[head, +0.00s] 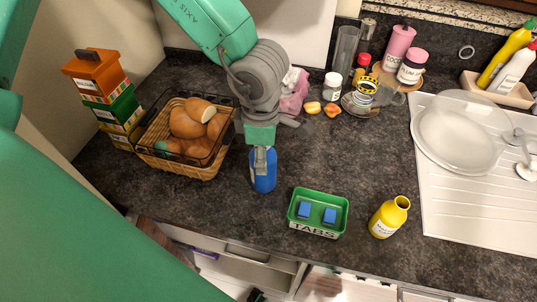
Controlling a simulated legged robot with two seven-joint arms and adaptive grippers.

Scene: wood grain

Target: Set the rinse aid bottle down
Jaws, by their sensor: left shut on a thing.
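My left gripper (262,157) reaches down from the top of the head view and is shut on a blue bottle (263,178), which I take to be the rinse aid bottle. The fingers hold it near its top and cover part of its upper end. The bottle is about upright over the dark countertop (210,208). I cannot tell whether its base touches the counter. My right gripper is not in view.
A bread basket (190,172) stands close left of the bottle. A green TABS tray (318,230) with blue blocks and a yellow bottle (389,217) stand to the right. Stacked boxes (104,95) are at far left. Counter in front of the bottle is clear.

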